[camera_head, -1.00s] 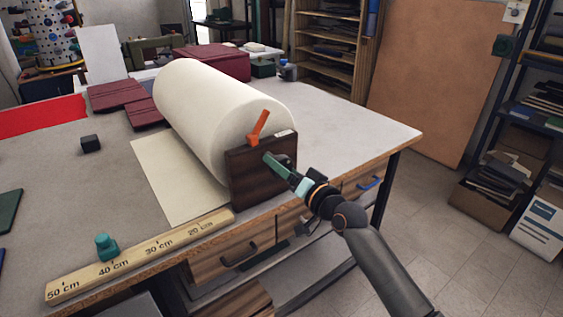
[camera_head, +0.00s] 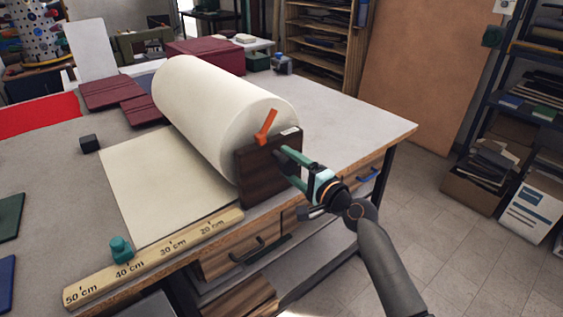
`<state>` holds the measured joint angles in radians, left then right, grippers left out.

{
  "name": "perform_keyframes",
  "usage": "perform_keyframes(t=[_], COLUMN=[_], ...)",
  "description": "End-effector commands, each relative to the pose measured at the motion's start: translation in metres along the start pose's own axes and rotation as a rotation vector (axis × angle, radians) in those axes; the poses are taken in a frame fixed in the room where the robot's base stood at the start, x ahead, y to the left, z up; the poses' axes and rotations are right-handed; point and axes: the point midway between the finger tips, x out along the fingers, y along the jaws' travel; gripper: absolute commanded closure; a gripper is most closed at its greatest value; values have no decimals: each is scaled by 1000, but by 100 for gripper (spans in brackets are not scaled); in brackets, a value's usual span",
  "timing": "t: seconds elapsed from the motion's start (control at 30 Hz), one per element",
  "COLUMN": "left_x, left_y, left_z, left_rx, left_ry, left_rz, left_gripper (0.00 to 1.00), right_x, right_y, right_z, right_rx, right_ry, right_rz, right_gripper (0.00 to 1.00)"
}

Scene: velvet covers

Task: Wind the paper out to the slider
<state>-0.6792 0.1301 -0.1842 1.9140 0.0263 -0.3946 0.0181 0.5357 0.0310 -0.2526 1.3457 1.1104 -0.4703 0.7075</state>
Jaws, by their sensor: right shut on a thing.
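The large cream paper roll (camera_head: 215,105) lies on the table, its near end against a dark wooden block (camera_head: 265,172). A flat sheet of paper (camera_head: 160,185) runs left from under it. The teal slider (camera_head: 120,249) sits on the wooden ruler (camera_head: 190,255) just past the 40 cm mark. The paper's left edge comes down to the ruler close to the slider's right, with a small gap. My right gripper (camera_head: 287,158) is at the block's outer face, shut on what seems to be the crank handle, mostly hidden by the fingers. My left gripper is out of view.
An orange lever (camera_head: 266,127) stands on the block's top. A small black cube (camera_head: 89,144) lies left of the paper, and dark red covers (camera_head: 115,93) lie behind. A drawer with a dark handle (camera_head: 262,250) is below the table's front edge. The table right of the roll is clear.

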Motion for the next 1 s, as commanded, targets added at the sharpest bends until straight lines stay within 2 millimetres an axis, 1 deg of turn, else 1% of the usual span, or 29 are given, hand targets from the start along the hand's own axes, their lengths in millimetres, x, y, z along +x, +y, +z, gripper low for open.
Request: perform_keyframes(t=[0.2,0.4,0.93,0.97,1.0], left_x=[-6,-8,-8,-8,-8], left_y=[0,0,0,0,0], left_z=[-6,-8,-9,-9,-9], left_rx=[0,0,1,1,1], left_ry=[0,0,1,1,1], left_rz=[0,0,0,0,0], left_gripper=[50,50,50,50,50], right_x=[-1,-2,-2,-2,-2], right_y=[-1,0,1,1,1], right_z=[-1,-1,-1,-1,-1], right_rx=[126,186,207,207,207], right_ry=[-3,-3,-3,-3,-3], right_rz=[1,2,2,2,2], right_gripper=[100,100,100,30,25])
